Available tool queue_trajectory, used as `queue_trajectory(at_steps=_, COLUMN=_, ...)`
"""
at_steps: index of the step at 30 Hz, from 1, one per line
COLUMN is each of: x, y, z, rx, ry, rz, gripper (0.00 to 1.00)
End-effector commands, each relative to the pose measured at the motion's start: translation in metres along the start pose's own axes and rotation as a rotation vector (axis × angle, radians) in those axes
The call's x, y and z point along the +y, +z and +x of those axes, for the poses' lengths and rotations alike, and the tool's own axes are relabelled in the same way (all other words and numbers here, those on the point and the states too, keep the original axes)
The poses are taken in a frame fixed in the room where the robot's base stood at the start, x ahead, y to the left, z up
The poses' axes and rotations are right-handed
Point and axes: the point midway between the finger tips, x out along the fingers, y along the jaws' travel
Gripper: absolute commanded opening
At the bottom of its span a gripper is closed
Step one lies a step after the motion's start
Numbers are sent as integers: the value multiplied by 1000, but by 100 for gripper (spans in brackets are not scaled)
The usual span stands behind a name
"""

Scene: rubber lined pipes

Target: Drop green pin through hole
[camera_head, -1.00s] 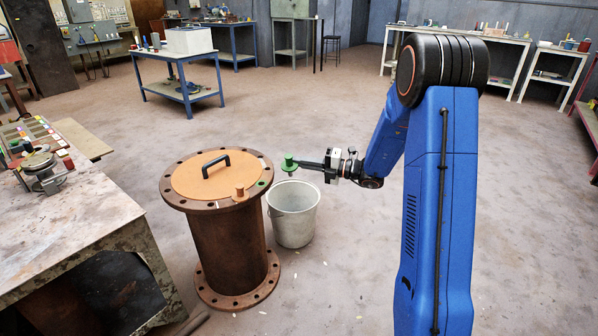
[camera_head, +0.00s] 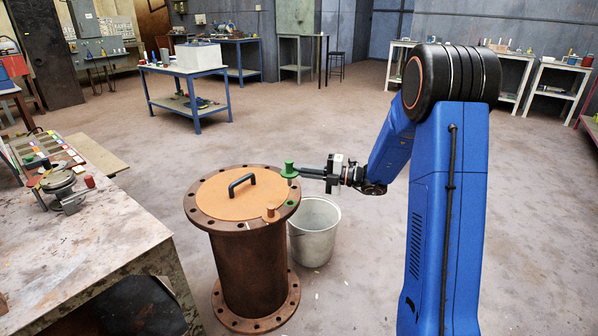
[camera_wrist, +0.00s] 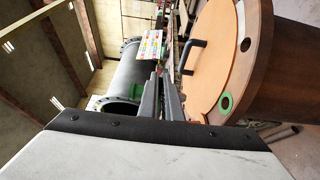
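The green pin (camera_head: 289,168), with a wide flat head, is upright at the tips of my gripper (camera_head: 298,172). My gripper's long dark fingers are close together and appear shut on it. In the wrist view, a green patch, probably the pin (camera_wrist: 137,93), shows left of the fingers (camera_wrist: 163,92). The upright brown pipe (camera_head: 250,268) has a top flange with bolt holes. One green-ringed hole (camera_head: 291,202) is at the flange's right side. In the head view the pin appears directly above this hole, apart from it. The ringed hole (camera_wrist: 226,102) is right of the fingers in the wrist view.
An orange lid (camera_head: 215,199) with a black handle (camera_head: 242,184) covers the pipe top. A small orange-brown peg (camera_head: 270,213) stands near the lid's edge. A grey bucket (camera_head: 314,245) stands right of the pipe. A worktable (camera_head: 90,240) is at the left.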

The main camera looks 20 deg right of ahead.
Motion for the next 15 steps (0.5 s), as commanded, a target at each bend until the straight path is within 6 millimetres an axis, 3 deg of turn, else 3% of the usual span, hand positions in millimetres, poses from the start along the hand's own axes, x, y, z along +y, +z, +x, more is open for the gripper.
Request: queue_trajectory(at_steps=15, x=-26, y=0, z=0, rx=0, ry=0, rz=1, gripper=0)
